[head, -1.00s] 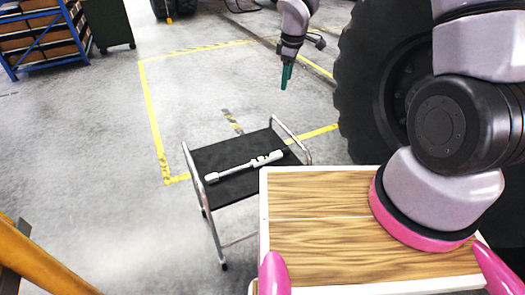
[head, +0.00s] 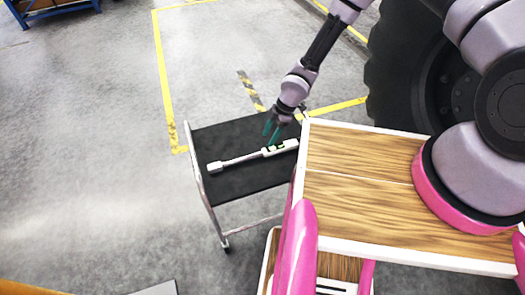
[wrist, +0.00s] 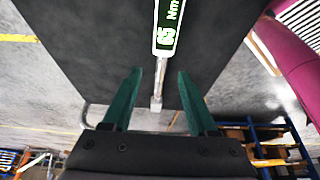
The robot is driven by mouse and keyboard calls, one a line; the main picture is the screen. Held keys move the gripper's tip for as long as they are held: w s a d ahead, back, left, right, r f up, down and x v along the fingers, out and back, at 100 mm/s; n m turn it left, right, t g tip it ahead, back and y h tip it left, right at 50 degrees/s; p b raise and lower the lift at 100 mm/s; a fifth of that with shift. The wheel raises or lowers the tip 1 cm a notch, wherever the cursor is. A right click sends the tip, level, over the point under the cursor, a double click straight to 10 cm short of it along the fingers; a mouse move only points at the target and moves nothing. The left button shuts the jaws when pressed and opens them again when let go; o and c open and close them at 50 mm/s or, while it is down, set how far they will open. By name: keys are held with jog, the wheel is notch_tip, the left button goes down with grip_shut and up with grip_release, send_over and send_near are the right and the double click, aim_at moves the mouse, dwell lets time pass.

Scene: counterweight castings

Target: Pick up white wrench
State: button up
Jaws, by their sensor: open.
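The white wrench (head: 240,158) lies on the black top of a small cart (head: 225,186), its square head at the left and its thicker handle at the right. The handle has green markings. In the wrist view the wrench handle (wrist: 167,30) shows "65 Nm" in green, and its thin shaft runs down between my fingers. My gripper (head: 272,131) is over the right half of the wrench, near the handle. In the wrist view my gripper (wrist: 155,95) has its two green fingers apart with nothing held. I cannot tell the exact height of the fingertips above the wrench.
The cart has metal side rails (head: 189,140). My own wooden-topped base stands close at its right. A large black tyre (head: 415,85) is behind my arm at the right.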

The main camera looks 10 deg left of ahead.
aim_at(261, 152)
jog(key=x, duration=0.2)
jog(key=shift+a+f, duration=0.1)
jog(key=shift+f, duration=0.3)
jog(key=x, duration=0.5)
jog(key=shift+s, duration=0.3)
grip_shut()
